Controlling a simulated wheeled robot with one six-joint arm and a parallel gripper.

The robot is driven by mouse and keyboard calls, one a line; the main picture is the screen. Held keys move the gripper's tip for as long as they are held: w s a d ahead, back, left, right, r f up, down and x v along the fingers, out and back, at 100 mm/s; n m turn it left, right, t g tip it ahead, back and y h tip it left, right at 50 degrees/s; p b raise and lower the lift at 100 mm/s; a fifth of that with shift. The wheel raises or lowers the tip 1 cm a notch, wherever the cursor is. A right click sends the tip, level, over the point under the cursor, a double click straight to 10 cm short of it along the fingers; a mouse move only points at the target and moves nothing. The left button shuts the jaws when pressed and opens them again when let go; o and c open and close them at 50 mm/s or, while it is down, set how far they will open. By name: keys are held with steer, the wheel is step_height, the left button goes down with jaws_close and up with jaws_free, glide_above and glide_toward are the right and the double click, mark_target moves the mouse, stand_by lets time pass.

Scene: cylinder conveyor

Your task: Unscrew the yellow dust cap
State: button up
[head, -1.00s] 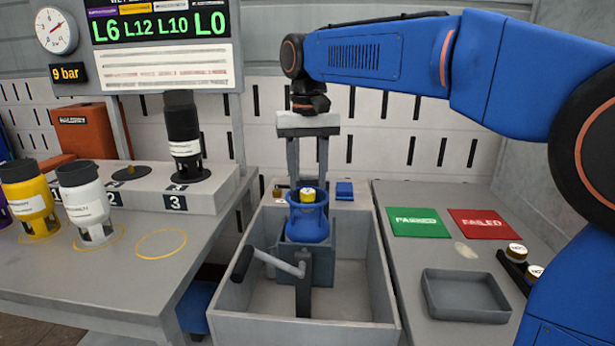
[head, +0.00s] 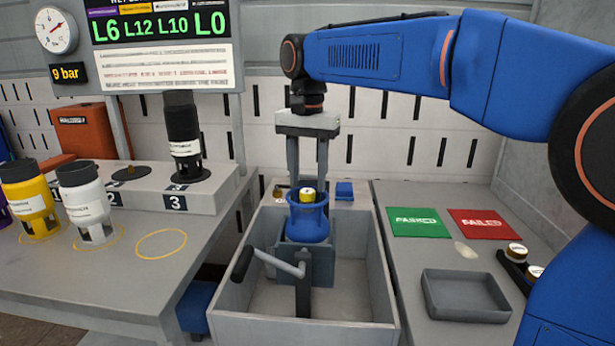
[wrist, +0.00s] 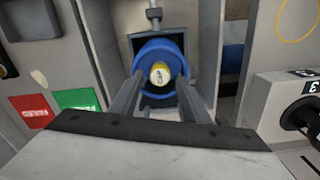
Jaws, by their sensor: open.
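The yellow dust cap (head: 307,194) sits in the mouth of a blue valve body (head: 308,222), which is upright in a vise (head: 320,262). The wrist view shows the yellow cap (wrist: 160,74) end-on, ringed by the blue collar (wrist: 158,56). My gripper (head: 308,200) points straight down over the valve body, its two fingers on either side of the cap. The fingers (wrist: 160,95) are apart, with gaps to the cap visible in the wrist view. The fingertips are partly hidden by the blue collar in the head view.
The vise stands in a grey tray (head: 350,305) with raised walls; its handle (head: 275,262) sticks out at the front left. Green (head: 418,221) and red (head: 484,222) mats, and an empty dark tray (head: 465,296), lie at right. Cylinders, including a white one (head: 85,203), stand at left.

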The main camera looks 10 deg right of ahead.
mark_target(307, 197)
steer(key=m, duration=0.6)
steer(key=shift+f, duration=0.2)
stand_by(0.4)
steer(key=shift+f, duration=1.05)
